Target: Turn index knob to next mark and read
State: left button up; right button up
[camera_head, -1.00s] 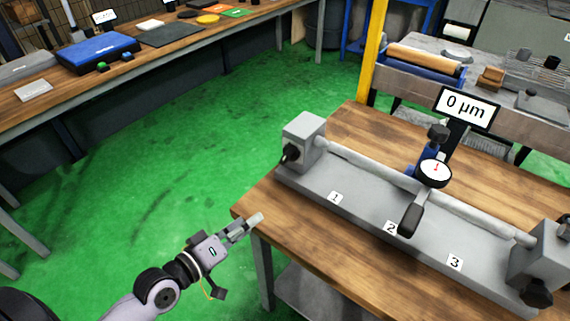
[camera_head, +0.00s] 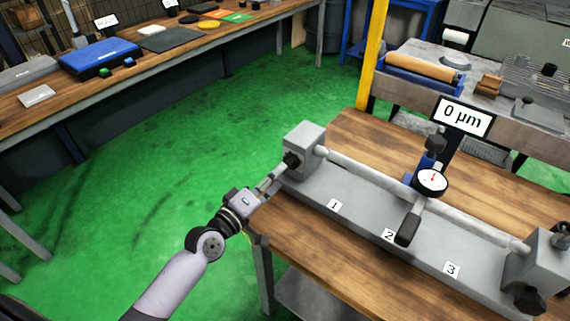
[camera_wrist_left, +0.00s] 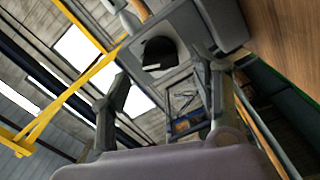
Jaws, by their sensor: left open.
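The grey fixture bed (camera_head: 350,228) lies on a wooden workbench and carries a long round bar (camera_head: 376,174) between two end blocks. The black index knob (camera_head: 291,160) sits on the near face of the left end block (camera_head: 304,142). My left gripper (camera_head: 277,174) is open, with its fingertips close to the knob. In the left wrist view the black knob (camera_wrist_left: 158,54) shows ahead, between the two spread fingers. Whether the fingers touch it I cannot tell. A dial gauge (camera_head: 432,180) stands at the bar near mark 2, and the display (camera_head: 463,115) reads 0 µm. My right gripper is not in view.
Labels 1, 2 and 3 mark the bed's front. A black-ended lever (camera_head: 408,228) sticks out below the gauge. The workbench (camera_head: 298,240) has bare wood in front of the bed. Green floor (camera_head: 190,150) is open to the left. A yellow post (camera_head: 371,55) stands behind.

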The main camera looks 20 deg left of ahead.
aim_at(288, 164)
pick_arm(q)
jog(key=shift+x, duration=2.4)
jog(key=c, duration=1.1)
jog(key=shift+m, duration=0.3)
jog(key=m, duration=0.3)
jog(key=shift+p, duration=0.4)
jog(key=m+p, duration=0.1)
jog(key=m, duration=0.4)
jog(key=shift+f, duration=0.1)
jog(key=shift+m, duration=0.3)
